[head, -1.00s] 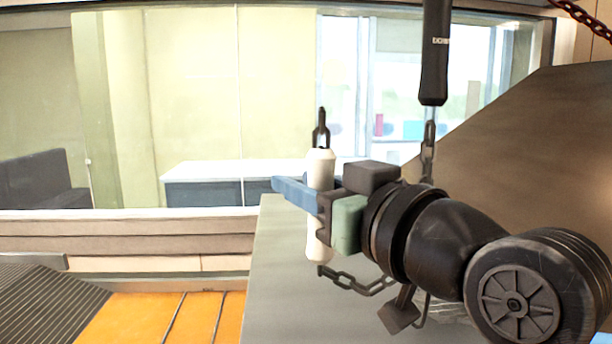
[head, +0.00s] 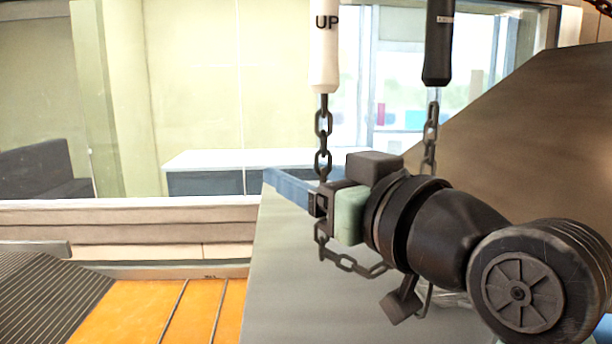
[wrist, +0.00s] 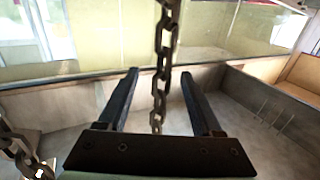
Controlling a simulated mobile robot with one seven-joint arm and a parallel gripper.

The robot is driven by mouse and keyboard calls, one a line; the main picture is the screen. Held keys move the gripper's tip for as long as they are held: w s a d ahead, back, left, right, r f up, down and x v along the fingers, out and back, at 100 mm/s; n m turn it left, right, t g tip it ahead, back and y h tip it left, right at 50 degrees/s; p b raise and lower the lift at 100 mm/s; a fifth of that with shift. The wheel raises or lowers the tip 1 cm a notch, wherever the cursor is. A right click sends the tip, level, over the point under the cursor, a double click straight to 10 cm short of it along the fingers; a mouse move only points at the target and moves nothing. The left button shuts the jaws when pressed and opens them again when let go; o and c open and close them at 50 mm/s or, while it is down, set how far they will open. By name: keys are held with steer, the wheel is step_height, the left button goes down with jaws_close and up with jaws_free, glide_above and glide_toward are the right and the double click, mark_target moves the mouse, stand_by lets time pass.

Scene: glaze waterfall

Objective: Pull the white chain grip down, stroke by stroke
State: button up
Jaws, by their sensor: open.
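The white chain grip (head: 324,50), marked "UP", hangs upright at the top of the head view on a dark chain (head: 323,140). Its top is cut off by the picture edge. My gripper (head: 292,190) is below the white grip, level with the chain under it. In the wrist view my gripper (wrist: 160,95) is open, and the chain (wrist: 158,92) passes between its two blue fingers without visible contact. The white grip is not in the wrist view.
A black grip (head: 438,45) hangs to the right on its own chain (head: 429,135). A big brown sloping panel (head: 540,110) stands at the right. A grey surface (head: 285,285) lies below my gripper. A window with a pale room is behind.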

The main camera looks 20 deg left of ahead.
steer(key=b+v, duration=0.4)
steer(key=v, duration=0.8)
steer(key=shift+s+d, duration=0.3)
steer(key=shift+w, duration=0.1)
